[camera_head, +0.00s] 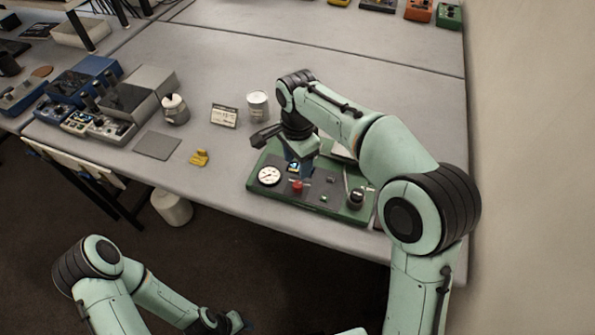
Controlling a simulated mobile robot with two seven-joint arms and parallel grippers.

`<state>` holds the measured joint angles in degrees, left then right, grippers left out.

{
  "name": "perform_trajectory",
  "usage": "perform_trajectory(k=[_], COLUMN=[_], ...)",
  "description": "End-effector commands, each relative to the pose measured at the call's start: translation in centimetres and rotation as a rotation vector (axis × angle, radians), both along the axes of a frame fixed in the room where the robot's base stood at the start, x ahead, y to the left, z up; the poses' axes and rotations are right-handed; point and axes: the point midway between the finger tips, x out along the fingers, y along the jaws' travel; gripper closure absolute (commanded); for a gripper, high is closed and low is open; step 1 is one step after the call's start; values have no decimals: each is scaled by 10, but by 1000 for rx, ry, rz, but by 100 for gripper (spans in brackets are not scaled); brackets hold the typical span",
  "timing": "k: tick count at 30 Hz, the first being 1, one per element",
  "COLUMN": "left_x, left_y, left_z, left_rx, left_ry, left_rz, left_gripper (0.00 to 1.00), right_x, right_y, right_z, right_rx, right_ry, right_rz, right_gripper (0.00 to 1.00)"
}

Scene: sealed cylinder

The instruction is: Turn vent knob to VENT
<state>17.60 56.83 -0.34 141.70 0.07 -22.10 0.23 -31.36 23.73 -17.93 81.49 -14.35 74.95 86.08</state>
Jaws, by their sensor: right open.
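A green panel (258,187) lies near the table's front edge. It carries a white round gauge (269,176), a small red knob (297,187) and a black knob (356,197) at its right. I cannot tell which control is the vent knob, and no VENT label is readable. My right gripper (296,168) is open and points down over the panel, behind the red knob and right of the gauge. It and its arm hide the panel's back part; contact is not clear. My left gripper (238,321) is low at the bottom, off the table, and its jaws are unclear.
A white can (258,105), a small sign card (224,116), a yellow block (200,158), a grey pad (158,145) and a pale jar (175,109) stand left of the panel. Instrument boxes (138,95) crowd the left.

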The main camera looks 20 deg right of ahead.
Motion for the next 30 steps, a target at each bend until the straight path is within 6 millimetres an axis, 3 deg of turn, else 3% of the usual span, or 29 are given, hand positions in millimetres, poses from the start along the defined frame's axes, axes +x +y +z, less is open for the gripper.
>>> perform_trajectory(k=[3,9,30], left_x=[6,10,10], left_y=[0,0,0], left_z=[7,11,11], left_rx=[0,0,0], left_ry=[-7,-11,-11], left_rz=[0,0,0], left_gripper=[57,57,57], right_x=[1,1,0], right_y=[0,0,0], right_z=[25,43,45], right_rx=[1,1,0], right_ry=[-5,-2,0], right_rz=[0,-1,0], right_gripper=[45,45,45])
